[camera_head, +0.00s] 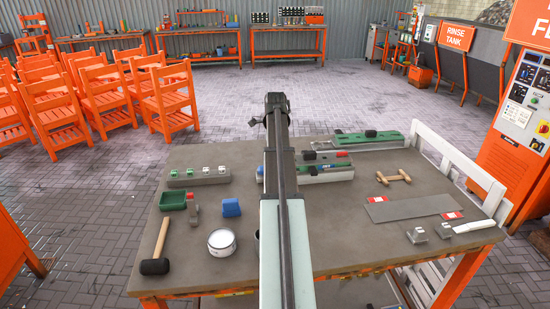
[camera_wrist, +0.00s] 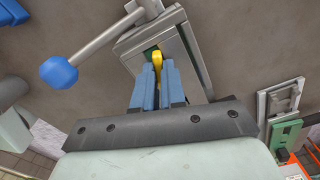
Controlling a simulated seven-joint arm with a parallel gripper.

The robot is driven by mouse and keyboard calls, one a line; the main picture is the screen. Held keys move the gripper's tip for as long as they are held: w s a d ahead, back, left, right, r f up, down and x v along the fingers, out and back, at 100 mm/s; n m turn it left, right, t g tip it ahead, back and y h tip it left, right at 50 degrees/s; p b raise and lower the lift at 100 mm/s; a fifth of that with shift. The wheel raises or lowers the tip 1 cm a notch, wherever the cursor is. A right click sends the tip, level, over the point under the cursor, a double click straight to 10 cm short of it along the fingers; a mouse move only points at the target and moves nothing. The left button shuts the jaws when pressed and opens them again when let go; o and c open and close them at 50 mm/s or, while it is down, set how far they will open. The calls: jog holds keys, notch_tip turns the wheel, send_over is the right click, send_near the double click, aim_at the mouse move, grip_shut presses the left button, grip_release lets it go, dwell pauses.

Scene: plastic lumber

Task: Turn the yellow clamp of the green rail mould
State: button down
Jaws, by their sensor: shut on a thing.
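In the wrist view, my gripper (camera_wrist: 158,72) has its two blue fingers closed around a small yellow clamp (camera_wrist: 157,56). The clamp sits in an opening of a grey metal block (camera_wrist: 192,55), with a little green showing beside it. A lever with a blue ball knob (camera_wrist: 60,72) reaches out to the left of the block. In the head view, a mould with green on top (camera_head: 322,165) lies on the table, partly hidden behind my arm. The clamp and my fingers are hidden there. Another long green-topped mould (camera_head: 350,138) lies behind it.
On the table (camera_head: 320,220) are a black-headed mallet (camera_head: 155,266), a white tin (camera_head: 222,243), a green tray (camera_head: 173,201), a blue block (camera_head: 231,208), a grey plate (camera_head: 405,209) and a wooden-handled tool (camera_head: 394,177). A white rail (camera_head: 460,170) borders the right side.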

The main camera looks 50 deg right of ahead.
dwell(0.3)
jog(key=shift+n, duration=2)
jog(key=c, duration=1.1)
grip_release()
jog(key=shift+o, duration=0.2)
jog(key=shift+r, duration=3.55)
